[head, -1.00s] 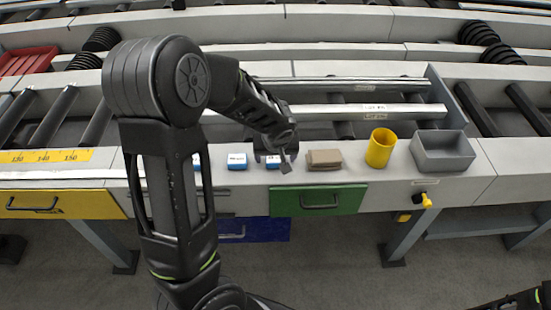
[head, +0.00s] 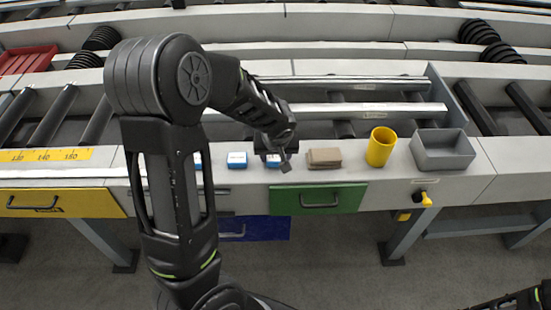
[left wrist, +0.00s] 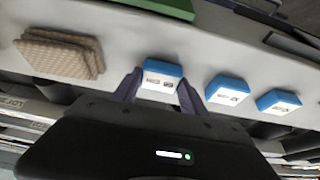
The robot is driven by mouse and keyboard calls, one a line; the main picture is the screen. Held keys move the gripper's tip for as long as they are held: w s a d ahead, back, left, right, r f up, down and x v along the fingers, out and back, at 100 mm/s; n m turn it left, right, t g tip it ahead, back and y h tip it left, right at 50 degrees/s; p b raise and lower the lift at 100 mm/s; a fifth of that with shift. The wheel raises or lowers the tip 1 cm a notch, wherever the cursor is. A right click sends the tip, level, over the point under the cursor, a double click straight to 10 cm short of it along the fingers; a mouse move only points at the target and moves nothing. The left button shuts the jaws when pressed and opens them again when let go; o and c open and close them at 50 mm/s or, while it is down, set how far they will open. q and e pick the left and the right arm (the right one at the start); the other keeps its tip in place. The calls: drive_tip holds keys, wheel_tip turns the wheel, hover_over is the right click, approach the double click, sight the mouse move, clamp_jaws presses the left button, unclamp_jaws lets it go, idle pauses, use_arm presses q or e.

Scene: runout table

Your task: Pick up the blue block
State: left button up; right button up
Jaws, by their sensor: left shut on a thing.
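A blue block with a white, marked top (left wrist: 163,74) sits between the two fingers of my left gripper (left wrist: 160,88) in the left wrist view. The fingers are shut on its sides. In the head view this block (head: 273,160) is partly hidden by my left gripper (head: 276,161), at the table's front ledge. Two similar blue blocks stand apart from it in the left wrist view, a nearer one (left wrist: 228,89) and a farther one (left wrist: 278,101). In the head view they are left of the gripper, one in the clear (head: 237,160) and one mostly behind my arm (head: 198,160). My right gripper is not visible.
Stacked brown pieces (head: 324,158) lie just right of my left gripper. Farther right stand a yellow cup (head: 380,147) and a grey bin (head: 443,150). Metal rails and rollers lie behind the ledge. A green drawer (head: 318,199) is below the front edge.

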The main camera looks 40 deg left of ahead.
sight(276, 158)
use_arm(q)
drive_tip(key=c, duration=0.8)
wheel_tip(276, 158, up, 10)
idle(0.3)
idle(0.4)
